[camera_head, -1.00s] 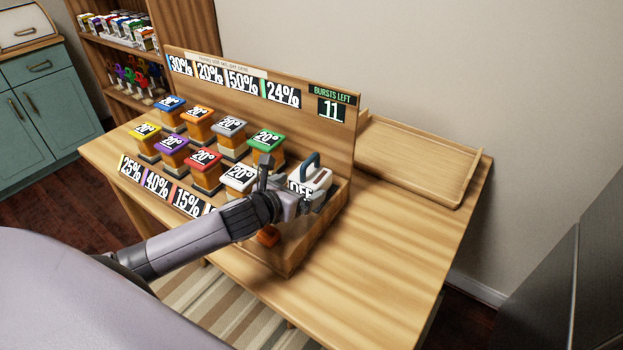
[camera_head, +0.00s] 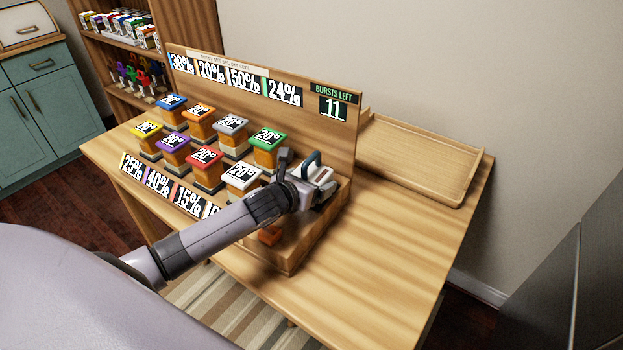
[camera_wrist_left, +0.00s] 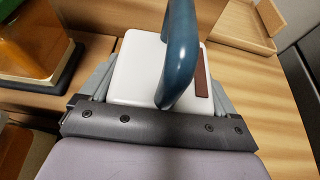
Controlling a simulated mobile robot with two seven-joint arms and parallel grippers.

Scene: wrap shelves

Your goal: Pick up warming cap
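The warming cap (camera_head: 318,172) is a white block with a teal loop handle. It sits at the right end of the wooden stand (camera_head: 325,215), right of the jars. In the left wrist view the cap (camera_wrist_left: 142,72) is large and straight ahead, its handle rising toward the camera. My left gripper (camera_head: 307,180) is at the cap, and its fingers (camera_wrist_left: 160,85) lie spread on either side of the white body. I cannot tell whether they touch it. The gripper hides part of the cap's front in the head view. My right gripper is not in view.
Several jars with coloured lids, including a green one (camera_head: 268,138) and a white one (camera_head: 241,178), stand close left of the gripper. The backboard (camera_head: 345,145) rises behind. An empty wooden tray (camera_head: 420,155) lies at the back right. The table's right side (camera_head: 400,240) is clear.

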